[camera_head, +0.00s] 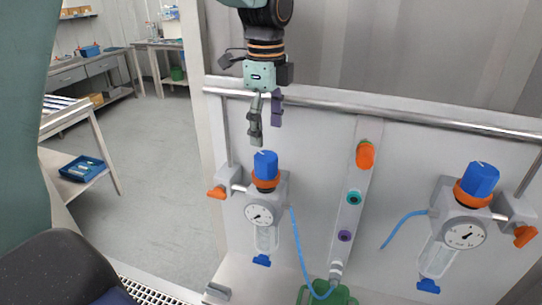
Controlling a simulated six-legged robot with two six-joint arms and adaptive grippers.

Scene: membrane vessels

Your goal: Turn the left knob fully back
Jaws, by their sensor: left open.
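The left knob (265,165) is blue with an orange collar and sits on top of the left regulator. That regulator has a round white gauge (260,214) and a clear bowl below it. My left gripper (265,122) comes down from the top of the view. Its two fingers are apart, with nothing between them. In the picture the fingertips are just above the left knob, with a small gap. The knob is in plain sight, and a pale mark shows on its top. My right gripper is not in view.
A metal rail (370,108) runs across the panel behind my gripper. A second regulator with a blue knob (478,180) is at the right. Between them is a strip with an orange knob (365,154). Blue hoses and a green container (342,297) are low down.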

